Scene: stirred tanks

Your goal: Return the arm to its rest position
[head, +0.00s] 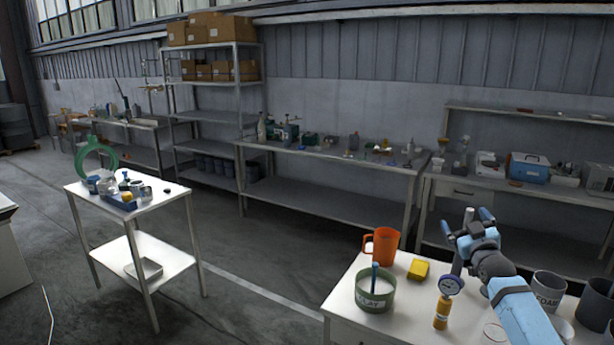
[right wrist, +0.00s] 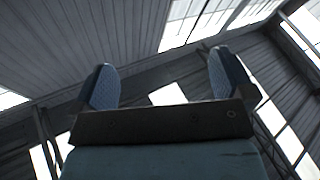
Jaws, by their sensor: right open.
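My right arm comes in from the lower right in the head view. Its light blue gripper (head: 468,222) is raised above the right-hand white table (head: 345,300), fingers pointing up and away. In the right wrist view, the two fingers of the gripper (right wrist: 165,88) stand wide apart with nothing between them. Behind them are only the wall, roof beams and bright windows. My left gripper does not show in the head view.
A white side table (head: 150,207) stands left. Open floor (head: 250,260) lies between.

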